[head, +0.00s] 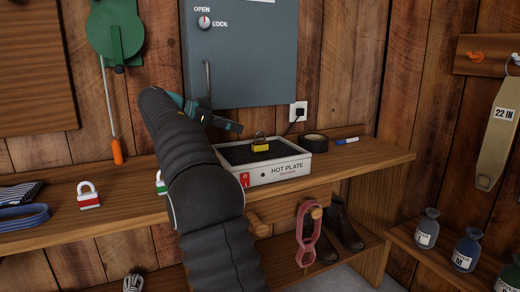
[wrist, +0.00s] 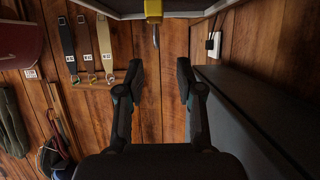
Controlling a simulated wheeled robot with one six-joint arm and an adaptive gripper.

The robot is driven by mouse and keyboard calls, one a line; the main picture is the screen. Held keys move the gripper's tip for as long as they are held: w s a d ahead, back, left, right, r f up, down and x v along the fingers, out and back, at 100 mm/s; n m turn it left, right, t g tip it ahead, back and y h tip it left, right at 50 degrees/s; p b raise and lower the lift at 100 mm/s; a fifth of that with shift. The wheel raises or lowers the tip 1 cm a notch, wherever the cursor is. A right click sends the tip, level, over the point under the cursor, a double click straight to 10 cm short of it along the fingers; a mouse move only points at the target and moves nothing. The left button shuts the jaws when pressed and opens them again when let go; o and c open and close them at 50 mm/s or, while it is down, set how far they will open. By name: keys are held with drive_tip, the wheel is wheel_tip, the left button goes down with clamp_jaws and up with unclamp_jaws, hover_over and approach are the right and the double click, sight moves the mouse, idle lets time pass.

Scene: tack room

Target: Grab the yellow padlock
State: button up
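The yellow padlock (head: 260,144) sits upright on the dark top of the white hot plate (head: 278,171), on the wooden bench. In the wrist view, which looks upside down, the padlock (wrist: 153,10) is at the top edge, partly cut off. My gripper (head: 225,96) is above and to the left of the padlock in the head view, in front of the grey cabinet. Its two fingers are spread apart. In the wrist view, my gripper (wrist: 160,82) has nothing between its fingertips, and the padlock is apart from them.
A red-and-white padlock (head: 88,195) stands on the bench at left; a green-and-white one (head: 161,184) is partly hidden by my arm. The grey cabinet (head: 255,55) hangs close behind my gripper.

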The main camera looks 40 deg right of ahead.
sight(257, 133)
drive_tip(key=x, duration=0.3)
drive_tip(key=shift+s+b+x, duration=0.15)
drive_tip(key=shift+x, duration=1.2)
drive_tip(key=shift+s+b+x, duration=0.15)
drive_tip(key=shift+x, duration=1.2)
drive_tip(key=shift+a+f, duration=0.1)
drive_tip(key=shift+a, duration=0.1)
clamp_jaws()
